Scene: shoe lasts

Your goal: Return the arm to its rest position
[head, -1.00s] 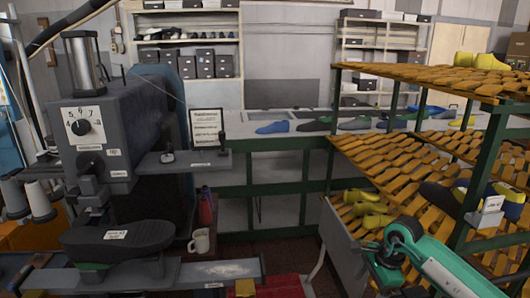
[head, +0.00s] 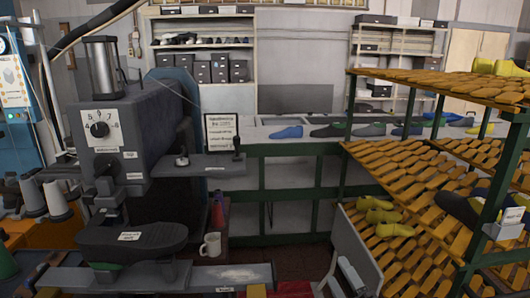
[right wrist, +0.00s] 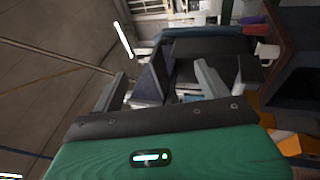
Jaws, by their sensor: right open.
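The green wrist body fills the bottom of that view. My left gripper is not in view.
A rack of slatted orange shelves (head: 420,88) with yellow lasts (head: 384,224) stands at right. A grey machine (head: 130,135) stands at left, with a white mug (head: 211,245) beside it. A green-framed bench (head: 290,147) with several lasts is behind.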

